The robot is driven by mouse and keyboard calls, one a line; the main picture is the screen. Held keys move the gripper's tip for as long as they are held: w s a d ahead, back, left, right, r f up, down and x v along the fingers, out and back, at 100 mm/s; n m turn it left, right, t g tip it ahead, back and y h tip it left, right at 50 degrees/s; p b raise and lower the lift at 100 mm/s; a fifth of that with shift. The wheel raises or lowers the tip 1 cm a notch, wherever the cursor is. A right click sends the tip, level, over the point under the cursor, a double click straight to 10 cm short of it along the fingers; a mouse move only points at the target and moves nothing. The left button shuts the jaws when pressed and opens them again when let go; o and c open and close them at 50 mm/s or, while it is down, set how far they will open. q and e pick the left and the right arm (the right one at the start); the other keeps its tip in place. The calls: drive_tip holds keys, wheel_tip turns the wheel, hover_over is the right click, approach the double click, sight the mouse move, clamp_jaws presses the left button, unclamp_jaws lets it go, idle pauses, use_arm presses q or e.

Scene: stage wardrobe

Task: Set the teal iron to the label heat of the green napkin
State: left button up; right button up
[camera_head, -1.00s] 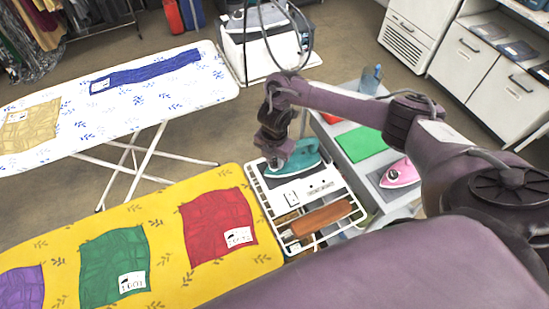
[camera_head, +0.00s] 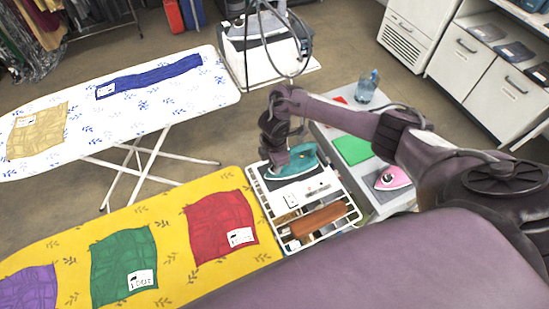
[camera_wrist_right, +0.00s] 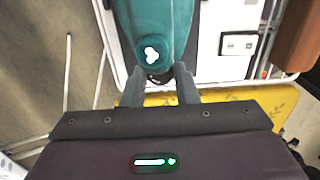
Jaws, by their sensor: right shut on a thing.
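The teal iron (camera_head: 301,163) lies on a white rack at the middle of the head view. It also shows at the top of the right wrist view (camera_wrist_right: 175,25), with a white three-lobed mark near its end. My right gripper (camera_wrist_right: 158,84) is at that end, its fingers on either side of a small dark round part that looks like the dial. The dial's setting is not readable. The green napkin (camera_head: 115,255) lies on the yellow ironing board (camera_head: 172,232). Its white label (camera_head: 141,280) bears a dark mark and text, perhaps "1 DOT". My left gripper is out of view.
Red (camera_head: 212,218) and purple (camera_head: 28,290) napkins flank the green one. A brown block (camera_head: 318,221) lies on the rack (camera_head: 342,232). A pink iron (camera_head: 393,178) and green cloth (camera_head: 353,149) are on a grey table right of it. A white ironing board (camera_head: 150,105) stands behind.

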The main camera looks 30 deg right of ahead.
drive_tip(key=m+p, duration=0.1)
drive_tip(key=m, duration=0.1)
drive_tip(key=shift+r+m+p, duration=0.2)
drive_tip(key=shift+m+p, duration=0.1)
drive_tip(key=shift+p, duration=0.05)
drive_tip(key=shift+f+m+p, duration=0.1)
drive_tip(key=shift+m+p, duration=0.5)
drive_tip(key=shift+m, duration=0.6)
drive_tip(key=o, duration=1)
drive_tip(key=shift+r, duration=0.35)
wheel_tip(320, 180, up, 7)
drive_tip(key=shift+b, duration=0.4)
